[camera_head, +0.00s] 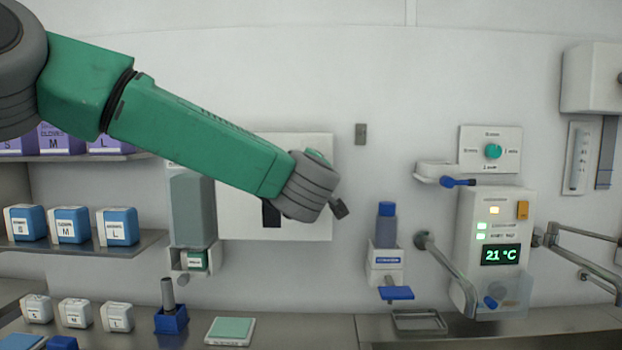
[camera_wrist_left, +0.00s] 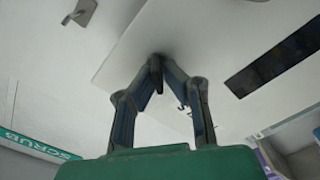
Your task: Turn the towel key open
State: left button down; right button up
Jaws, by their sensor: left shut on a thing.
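The white towel dispenser (camera_head: 235,222) is on the back wall, partly covered by my left arm. It fills much of the left wrist view (camera_wrist_left: 215,40), with a dark slot (camera_wrist_left: 270,60) to the right of my fingers. My left gripper (camera_wrist_left: 157,70) has its fingertips together against the dispenser's face and is shut on the towel key. My right gripper is in neither view.
A grey wall hook (camera_head: 360,133) is right of the dispenser. A scrub dispenser (camera_head: 190,210) hangs close on its left. A blue-capped bottle (camera_head: 386,225) and a temperature unit (camera_head: 500,250) are further right. Glove boxes (camera_head: 70,225) stand on the left shelves.

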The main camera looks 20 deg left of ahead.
pick_arm(q)
jog(key=n+b, duration=0.1)
jog(key=n, duration=0.1)
jog(key=f+n+b, duration=0.1)
jog(key=b, duration=0.1)
jog(key=shift+a+n, duration=0.2)
jog(key=shift+n, duration=0.2)
jog(key=shift+n+b, duration=1.35)
jog(key=shift+n, duration=0.35)
jog(key=c, duration=1.8)
grip_release()
jog(key=shift+o, duration=0.4)
jog(key=shift+a, duration=0.15)
jog(key=shift+s, duration=0.1)
jog(key=v, duration=1.1)
jog(key=shift+s, duration=0.35)
